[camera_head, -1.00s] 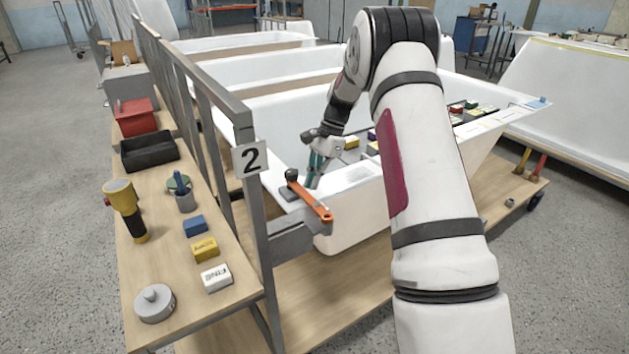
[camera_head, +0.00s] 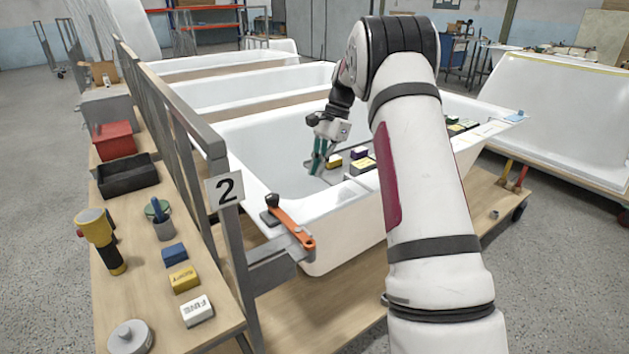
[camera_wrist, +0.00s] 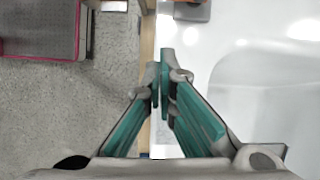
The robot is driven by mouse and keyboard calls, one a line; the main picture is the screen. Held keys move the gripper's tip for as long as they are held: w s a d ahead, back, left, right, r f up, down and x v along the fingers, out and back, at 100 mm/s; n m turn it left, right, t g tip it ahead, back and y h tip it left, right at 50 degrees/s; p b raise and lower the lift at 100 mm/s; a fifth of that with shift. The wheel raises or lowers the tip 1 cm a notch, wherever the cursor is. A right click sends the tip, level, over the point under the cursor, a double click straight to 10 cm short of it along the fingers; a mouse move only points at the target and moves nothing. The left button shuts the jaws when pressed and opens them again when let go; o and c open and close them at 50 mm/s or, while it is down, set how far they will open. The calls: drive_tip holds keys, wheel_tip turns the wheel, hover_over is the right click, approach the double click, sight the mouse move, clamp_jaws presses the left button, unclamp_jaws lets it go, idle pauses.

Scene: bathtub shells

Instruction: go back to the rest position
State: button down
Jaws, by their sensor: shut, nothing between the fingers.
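My gripper (camera_head: 320,158) is shut and empty, its teal fingers pointing down over the near bathtub shell (camera_head: 262,150) in the head view. In the wrist view my gripper (camera_wrist: 160,88) has its fingertips together, over the white tub rim (camera_wrist: 215,60). My white arm reaches forward from the lower right and hides part of the tub.
Several small blocks (camera_head: 362,165) lie on a tray across the tub.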

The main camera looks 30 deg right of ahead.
drive_tip(key=shift+d+r, duration=0.1)
drive_tip(key=shift+r, duration=0.15)
idle(0.4)
